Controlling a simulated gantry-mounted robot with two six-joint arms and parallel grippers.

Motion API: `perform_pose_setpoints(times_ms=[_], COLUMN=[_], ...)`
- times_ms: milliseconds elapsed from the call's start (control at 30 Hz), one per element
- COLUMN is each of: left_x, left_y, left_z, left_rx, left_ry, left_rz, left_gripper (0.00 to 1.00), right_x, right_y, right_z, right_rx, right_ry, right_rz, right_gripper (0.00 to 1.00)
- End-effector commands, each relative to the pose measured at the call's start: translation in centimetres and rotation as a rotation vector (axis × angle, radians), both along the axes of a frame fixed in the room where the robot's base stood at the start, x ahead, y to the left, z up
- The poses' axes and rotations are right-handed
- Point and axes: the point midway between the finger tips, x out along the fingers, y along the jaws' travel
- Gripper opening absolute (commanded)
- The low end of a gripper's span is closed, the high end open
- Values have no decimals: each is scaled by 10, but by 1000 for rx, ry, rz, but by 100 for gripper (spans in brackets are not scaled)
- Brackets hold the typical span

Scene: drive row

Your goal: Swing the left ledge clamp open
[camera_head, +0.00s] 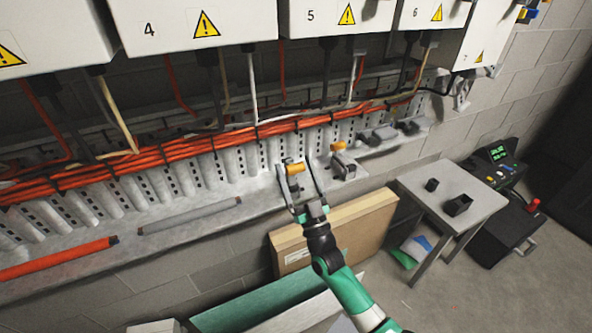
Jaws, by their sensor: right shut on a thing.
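The left ledge clamp (295,169) is a small grey metal piece with an orange handle, on the front part of the ledge (262,192). My right gripper (294,177) reaches up to it from below, with one finger on each side, and is shut on it. The fingers and wrist hide part of the clamp's lower body, and how far it is swung is hard to tell. A second clamp (341,167), also with an orange handle, stands to its right on the ledge, apart from my gripper. My left gripper is not in view.
An orange cable bundle (208,143) runs along the wall behind the clamps. A grey rod (190,215) and an orange tube (55,259) lie on the ledge at left. A cardboard box (368,222) stands below; a small table (478,197) is at right.

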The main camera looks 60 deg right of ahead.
Motion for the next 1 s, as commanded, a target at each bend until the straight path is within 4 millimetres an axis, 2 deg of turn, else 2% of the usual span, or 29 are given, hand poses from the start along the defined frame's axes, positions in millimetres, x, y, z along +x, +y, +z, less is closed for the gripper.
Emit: perform_pose_setpoints(times_ms=[33,833,867,900,1000], left_x=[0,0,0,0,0], left_y=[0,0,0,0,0], left_z=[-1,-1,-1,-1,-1], left_rx=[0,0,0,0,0], left_ry=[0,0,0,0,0], left_rz=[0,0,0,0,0], left_gripper=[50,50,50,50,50], right_x=[1,1,1,1,1], right_y=[-1,-1,-1,-1,0], right_z=[-8,-9,-9,-8,-6], right_rx=[6,8,7,8,6], right_ry=[19,21,21,20,15], right_rz=[0,1,0,0,0], right_gripper=[0,0,92,99,100])
